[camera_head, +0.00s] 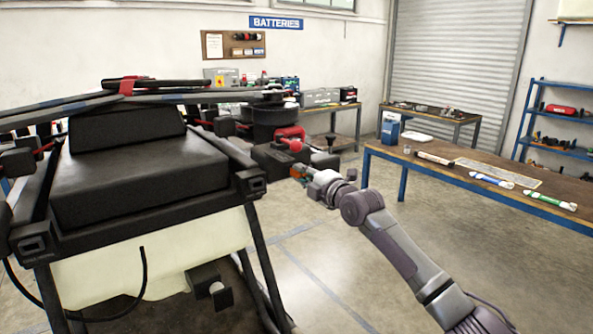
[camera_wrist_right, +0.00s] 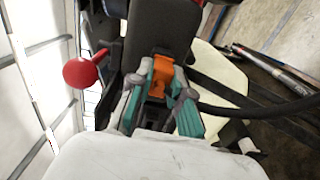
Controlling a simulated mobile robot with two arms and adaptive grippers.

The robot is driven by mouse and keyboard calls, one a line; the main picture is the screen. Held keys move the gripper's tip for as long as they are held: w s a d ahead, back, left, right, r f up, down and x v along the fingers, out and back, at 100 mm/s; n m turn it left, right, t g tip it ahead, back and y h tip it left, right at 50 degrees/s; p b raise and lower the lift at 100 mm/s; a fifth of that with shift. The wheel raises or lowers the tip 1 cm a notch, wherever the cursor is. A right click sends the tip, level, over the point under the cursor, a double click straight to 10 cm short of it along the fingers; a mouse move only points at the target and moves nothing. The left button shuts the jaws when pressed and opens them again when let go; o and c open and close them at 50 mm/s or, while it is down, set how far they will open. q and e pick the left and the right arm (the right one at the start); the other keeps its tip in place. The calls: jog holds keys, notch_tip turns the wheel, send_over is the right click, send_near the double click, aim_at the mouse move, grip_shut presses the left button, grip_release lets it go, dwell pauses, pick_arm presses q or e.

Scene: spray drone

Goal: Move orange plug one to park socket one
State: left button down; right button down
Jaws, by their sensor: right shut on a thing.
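The orange plug (camera_wrist_right: 161,78) shows in the right wrist view between the teal-padded fingers of my right gripper (camera_wrist_right: 160,90). The gripper is shut on it. In the head view my right gripper (camera_head: 301,172) reaches in from the right and points at the side of the large drone (camera_head: 130,180), near its rear dark parts. A black part of the drone stands right behind the plug in the wrist view; I cannot tell whether the plug touches it. I cannot make out which socket is the park socket. My left gripper is not in view.
A red ball-ended knob (camera_wrist_right: 80,73) sticks out beside the gripper, and a black cable (camera_wrist_right: 255,110) runs on its other side. A wooden table (camera_head: 475,172) with several tubes stands at the right. The floor (camera_head: 320,255) between drone and table is clear.

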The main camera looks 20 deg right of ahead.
jog(key=shift+s+d+r, duration=0.1)
jog(key=shift+s+d, duration=0.15)
jog(key=shift+s, duration=0.3)
jog(key=shift+p+v, duration=0.95)
jog(key=shift+v, duration=1.25)
